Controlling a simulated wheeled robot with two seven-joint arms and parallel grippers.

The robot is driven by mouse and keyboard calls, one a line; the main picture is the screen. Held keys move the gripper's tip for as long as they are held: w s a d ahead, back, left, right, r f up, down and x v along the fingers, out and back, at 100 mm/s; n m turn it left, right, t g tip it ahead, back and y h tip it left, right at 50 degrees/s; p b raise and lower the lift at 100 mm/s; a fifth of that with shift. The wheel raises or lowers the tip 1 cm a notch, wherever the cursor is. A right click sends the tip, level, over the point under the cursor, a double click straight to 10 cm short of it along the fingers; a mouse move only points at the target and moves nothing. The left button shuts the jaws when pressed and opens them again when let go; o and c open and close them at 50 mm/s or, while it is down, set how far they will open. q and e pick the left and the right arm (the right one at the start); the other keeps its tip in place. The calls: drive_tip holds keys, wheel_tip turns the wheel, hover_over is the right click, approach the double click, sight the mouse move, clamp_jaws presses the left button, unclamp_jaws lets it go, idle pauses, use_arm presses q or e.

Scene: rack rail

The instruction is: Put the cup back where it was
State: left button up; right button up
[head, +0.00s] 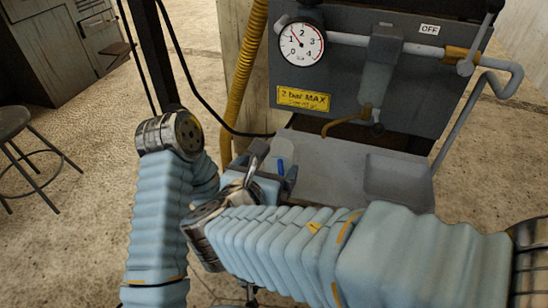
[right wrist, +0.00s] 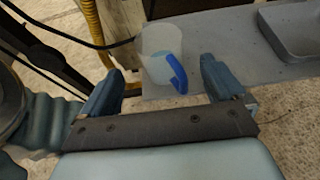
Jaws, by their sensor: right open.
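A clear, whitish cup (head: 284,147) with a blue handle stands upright at the left end of the grey bench shelf. It also shows in the right wrist view (right wrist: 156,45), with its handle turned toward my gripper. My right gripper (head: 274,163) is open. In the right wrist view, its two fingers (right wrist: 161,76) lie left and right of the cup, just short of it, with a visible gap on each side.
The grey shelf (head: 330,160) has a shallow recess (head: 398,178) at its right. Above are a brass spout (head: 343,124), a pressure gauge (head: 300,43), and a panel with a pipe. A yellow hose (head: 245,80) and black cable run left. A stool (head: 14,122) stands far left.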

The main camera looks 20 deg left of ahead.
drive_tip(key=v, duration=0.4)
drive_tip(key=shift+s+r, duration=0.15)
drive_tip(key=shift+s, duration=0.2)
idle(1.0)
